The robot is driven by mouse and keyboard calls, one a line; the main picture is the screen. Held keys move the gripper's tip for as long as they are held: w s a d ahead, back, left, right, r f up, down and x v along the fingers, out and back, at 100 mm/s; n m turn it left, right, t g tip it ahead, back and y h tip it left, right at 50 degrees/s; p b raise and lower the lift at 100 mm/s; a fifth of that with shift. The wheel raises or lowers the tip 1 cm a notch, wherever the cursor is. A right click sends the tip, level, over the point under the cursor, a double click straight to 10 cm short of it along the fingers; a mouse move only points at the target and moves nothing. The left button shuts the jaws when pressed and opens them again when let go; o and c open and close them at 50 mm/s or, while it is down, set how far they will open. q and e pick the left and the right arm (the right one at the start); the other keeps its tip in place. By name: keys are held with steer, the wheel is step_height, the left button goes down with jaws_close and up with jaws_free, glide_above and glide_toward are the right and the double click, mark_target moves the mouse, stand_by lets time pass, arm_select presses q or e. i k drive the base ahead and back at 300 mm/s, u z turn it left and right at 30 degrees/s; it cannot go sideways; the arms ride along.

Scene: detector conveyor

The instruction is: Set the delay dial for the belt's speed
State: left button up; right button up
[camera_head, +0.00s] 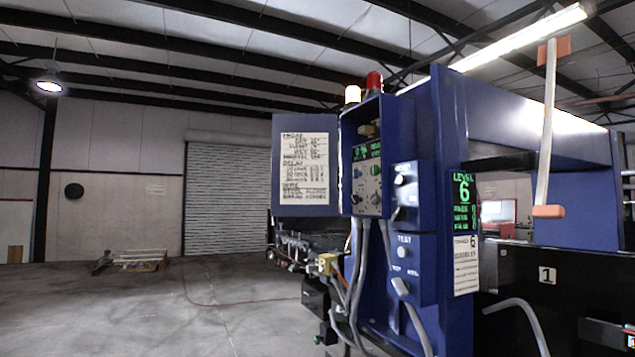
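A blue control box (370,112) stands with its door (307,203) swung open to the left. Inside is a grey panel (367,186) with small green displays (366,152) and several small knobs; I cannot tell which knob is the delay dial or where it points. A printed chart (304,168) on the door has a "DELAY" heading with lines under it, too small to read surely. Neither of my grippers is in view.
A blue switch box (411,188) and a box marked TEST (403,252) sit right of the panel. Grey cables hang below. A green display (464,201) reads LEVEL 6. A white rod with orange ends (547,130) stands at right. Floor at left is mostly open.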

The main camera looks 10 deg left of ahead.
mark_target(355, 173)
steer(key=u, duration=0.2)
steer(key=k, duration=0.25)
steer(key=u, duration=1)
steer(key=k, duration=1.1)
steer(key=u, duration=0.8)
steer(key=i, duration=1.1)
steer(key=z, duration=0.4)
steer(key=i, duration=1.55)
steer(key=z, duration=1.8)
steer(key=i, duration=0.9)
steer(key=z, duration=0.85)
